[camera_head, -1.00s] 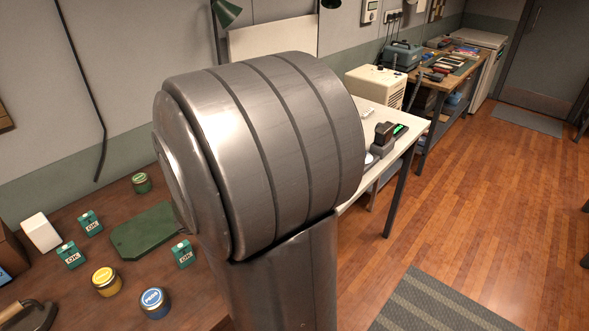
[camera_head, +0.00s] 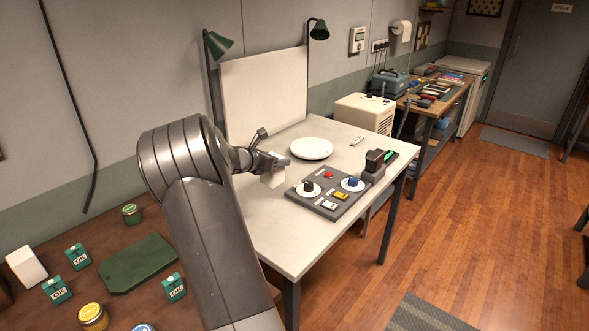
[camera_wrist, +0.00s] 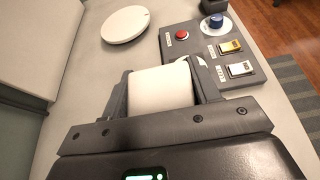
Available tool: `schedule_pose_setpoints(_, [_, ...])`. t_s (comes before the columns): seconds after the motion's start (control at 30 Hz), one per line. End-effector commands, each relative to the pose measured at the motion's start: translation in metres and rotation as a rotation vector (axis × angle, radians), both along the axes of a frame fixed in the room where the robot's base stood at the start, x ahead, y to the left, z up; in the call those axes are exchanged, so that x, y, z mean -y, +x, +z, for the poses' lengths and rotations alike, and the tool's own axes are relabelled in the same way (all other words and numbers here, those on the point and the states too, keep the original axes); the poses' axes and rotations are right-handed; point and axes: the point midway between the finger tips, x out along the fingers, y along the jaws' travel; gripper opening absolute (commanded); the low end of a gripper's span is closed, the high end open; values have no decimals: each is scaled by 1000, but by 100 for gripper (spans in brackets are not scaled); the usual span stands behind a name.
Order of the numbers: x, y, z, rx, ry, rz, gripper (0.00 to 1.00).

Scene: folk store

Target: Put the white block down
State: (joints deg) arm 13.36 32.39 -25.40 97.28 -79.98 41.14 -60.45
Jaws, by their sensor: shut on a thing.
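My gripper (camera_wrist: 160,92) is shut on the white block (camera_wrist: 160,86), which sits between its two fingers in the wrist view. In the head view the white block (camera_head: 273,177) hangs under my gripper (camera_head: 276,165), over the left part of the white table (camera_head: 285,238). Whether the block touches the tabletop I cannot tell. Part of the block is hidden by the fingers.
A grey control panel (camera_head: 325,207) with a red button, knobs and switches lies right of the block. A round white plate (camera_head: 312,148) lies behind it. A dark device (camera_head: 375,165) stands at the right. A brown table (camera_head: 130,300) with cartons and jars is at left.

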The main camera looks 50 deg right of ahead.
Motion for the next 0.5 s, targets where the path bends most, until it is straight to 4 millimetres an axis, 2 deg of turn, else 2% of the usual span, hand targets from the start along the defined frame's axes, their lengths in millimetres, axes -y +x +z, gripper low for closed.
schedule_pose_setpoints(0.4, [-35, 80, -53, -2, 1, 5, 34])
schedule_pose_setpoints(0.5, [-41, 94, -62, -2, 0, 4, 34])
